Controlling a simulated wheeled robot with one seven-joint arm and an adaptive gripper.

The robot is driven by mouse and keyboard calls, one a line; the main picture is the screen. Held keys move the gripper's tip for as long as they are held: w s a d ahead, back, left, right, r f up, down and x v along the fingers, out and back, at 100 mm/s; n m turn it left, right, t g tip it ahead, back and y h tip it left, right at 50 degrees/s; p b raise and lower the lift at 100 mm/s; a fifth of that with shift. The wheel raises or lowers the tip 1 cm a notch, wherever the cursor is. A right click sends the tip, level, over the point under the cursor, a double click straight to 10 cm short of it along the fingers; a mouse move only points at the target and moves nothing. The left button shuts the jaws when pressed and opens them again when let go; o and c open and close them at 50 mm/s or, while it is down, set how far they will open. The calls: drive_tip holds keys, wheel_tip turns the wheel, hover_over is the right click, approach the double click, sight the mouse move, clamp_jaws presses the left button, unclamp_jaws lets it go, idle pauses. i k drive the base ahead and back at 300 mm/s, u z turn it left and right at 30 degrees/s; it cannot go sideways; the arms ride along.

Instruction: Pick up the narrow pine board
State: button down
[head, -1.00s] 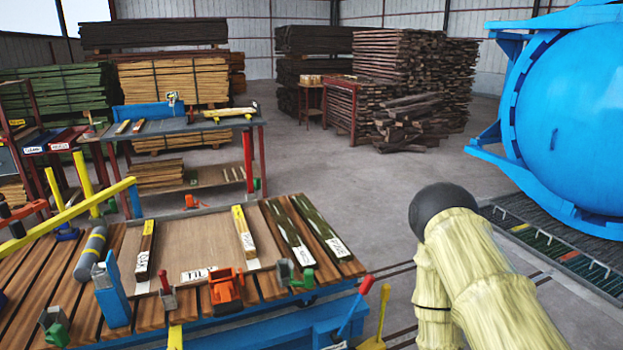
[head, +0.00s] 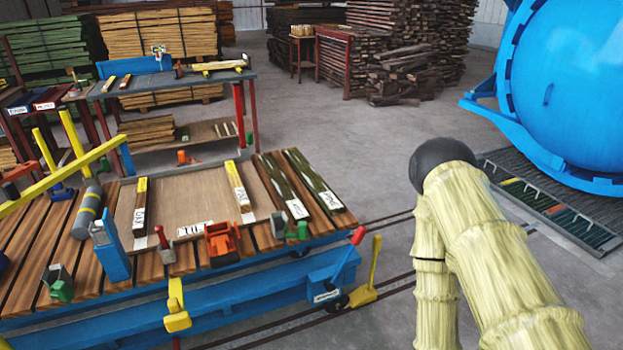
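Several narrow boards lie on a blue cart with a slatted wooden top (head: 85,270) at the lower left. A short brown board with a yellow end (head: 141,200) lies on the left side of a flat plywood panel (head: 188,195). A paler narrow board with a yellow end (head: 237,182) lies on the panel's right side. Two dark greenish boards with white labels, a left one (head: 276,180) and a right one (head: 311,177), lie to its right. I cannot tell for certain which is pine; the labels are too small to read. My gripper is out of view; only my arm shows at right.
An orange clamp (head: 222,242) and a blue upright block (head: 110,250) stand along the cart's near side. A yellow bar (head: 70,193) crosses its left part. A workbench (head: 175,85) is behind. A blue autoclave (head: 570,90) stands at right. Floor between is clear.

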sight(333, 205)
drive_tip(key=z, duration=1.15)
drive_tip(key=i, duration=1)
drive_tip(key=u, duration=1.65)
